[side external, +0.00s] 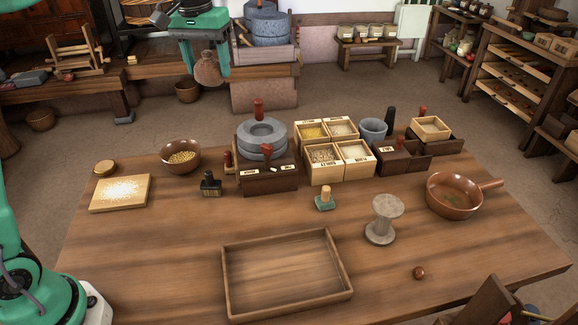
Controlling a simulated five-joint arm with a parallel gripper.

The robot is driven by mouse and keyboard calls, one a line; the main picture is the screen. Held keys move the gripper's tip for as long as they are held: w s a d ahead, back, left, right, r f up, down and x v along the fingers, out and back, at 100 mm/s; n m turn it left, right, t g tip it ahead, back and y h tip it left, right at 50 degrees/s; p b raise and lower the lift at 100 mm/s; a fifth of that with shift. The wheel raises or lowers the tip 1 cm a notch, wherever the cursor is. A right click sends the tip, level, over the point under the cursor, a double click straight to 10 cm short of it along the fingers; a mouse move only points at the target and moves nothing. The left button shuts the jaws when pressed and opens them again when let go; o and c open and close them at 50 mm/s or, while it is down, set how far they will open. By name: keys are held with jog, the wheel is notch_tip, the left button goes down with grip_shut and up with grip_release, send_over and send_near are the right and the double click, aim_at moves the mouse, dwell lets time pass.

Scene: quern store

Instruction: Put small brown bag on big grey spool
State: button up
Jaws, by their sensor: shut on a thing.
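The small brown bag (208,70) hangs in my green gripper (207,52), which is shut on its top. They are high in the upper left of the side external view, well above the table. The big grey spool (384,220) stands upright on the right half of the table, with a round flat top and a round base. Nothing lies on its top. My gripper is far to the left of the spool and higher than it.
An empty wooden tray (287,274) lies left of the spool. A brown pan (455,194) is to its right and a small brown ball (419,273) in front. A green stamp (325,198), a quern (262,138) and grain boxes (340,150) stand further back.

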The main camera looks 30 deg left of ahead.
jog(key=shift+f, duration=0.1)
jog(key=s+f+m, duration=0.3)
jog(key=s+f, duration=0.3)
jog(key=f, duration=0.7)
jog(key=shift+s+f, duration=0.15)
jog(key=shift+f, duration=0.15)
jog(key=s+d+f+n, duration=0.1)
jog(key=d+f+n, duration=0.1)
jog(key=d, duration=0.8)
jog(key=shift+f, duration=0.55)
jog(key=s+d+f+n, duration=0.1)
jog(key=d, duration=0.2)
jog(key=s+d+f+n, duration=0.1)
jog(key=d, duration=0.2)
jog(key=s+d+f, duration=0.1)
jog(key=d, duration=0.2)
jog(key=shift+s+d+n, duration=0.1)
jog(key=shift+s+n, duration=0.25)
jog(key=shift+n, duration=0.05)
jog(key=shift+c, duration=0.2)
jog(key=w+a+f, duration=0.4)
jog(key=w+a, duration=0.1)
jog(key=w+a+f, duration=0.3)
jog(key=shift+w+a, duration=0.15)
jog(key=shift+f, duration=0.2)
jog(key=shift+f, duration=1.85)
